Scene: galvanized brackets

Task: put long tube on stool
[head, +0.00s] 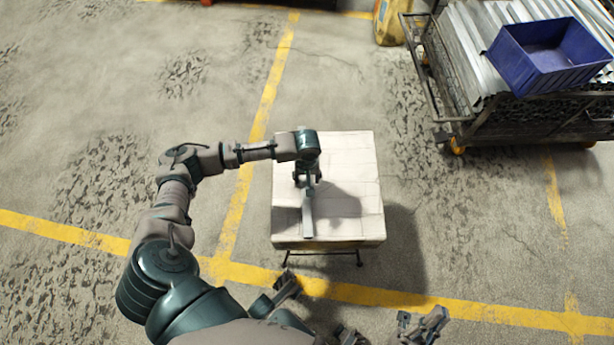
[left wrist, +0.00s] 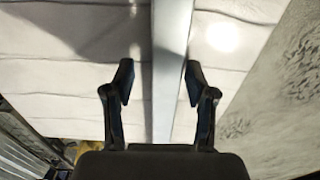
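The stool (head: 355,215) has a pale, plank-like square top and thin dark legs, and stands in the middle of the head view. The long tube (head: 308,218) is a straight grey bar over the stool top, pointing toward me; the arm hides its far end. My left gripper (head: 307,180) is above the stool at the tube. In the left wrist view, the tube (left wrist: 171,60) runs between the two fingers of my left gripper (left wrist: 157,85). The fingers are apart, with a gap at the left finger. What seems to be my right gripper (head: 424,322) is at the bottom edge, partly cut off.
A metal cart (head: 460,128) at the upper right carries corrugated sheets (head: 470,45) and a blue crate (head: 548,78). A yellow object (head: 390,22) stands beside it. The concrete floor with yellow lines is clear left of the stool.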

